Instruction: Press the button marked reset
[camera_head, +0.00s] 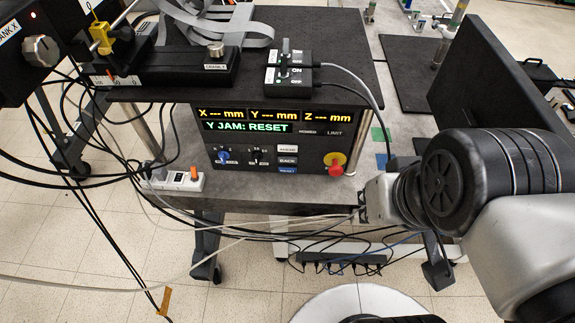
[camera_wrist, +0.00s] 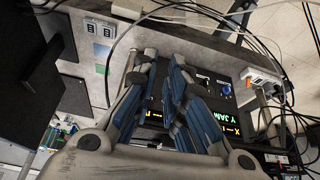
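The blue reset button (camera_head: 287,170) is at the lower edge of the black control panel (camera_head: 322,149), below a white button marked BACK. Its marking is small in the head view. The panel's display reads "Y JAM: RESET". In the wrist view the panel (camera_wrist: 207,76) shows partly, behind my fingers. My gripper (camera_wrist: 164,62) has grey and blue fingers with a gap between the tips and nothing between them. In the head view my wrist is right of the panel and apart from it; the fingertips are not clearly visible there.
A red-and-yellow stop knob (camera_head: 335,163) sits right of the buttons. A power strip (camera_head: 174,179) lies left of the panel. Loose cables run along the table's front edge. A dark upright board (camera_head: 495,75) stands at right. Two switch boxes (camera_head: 288,67) sit on top.

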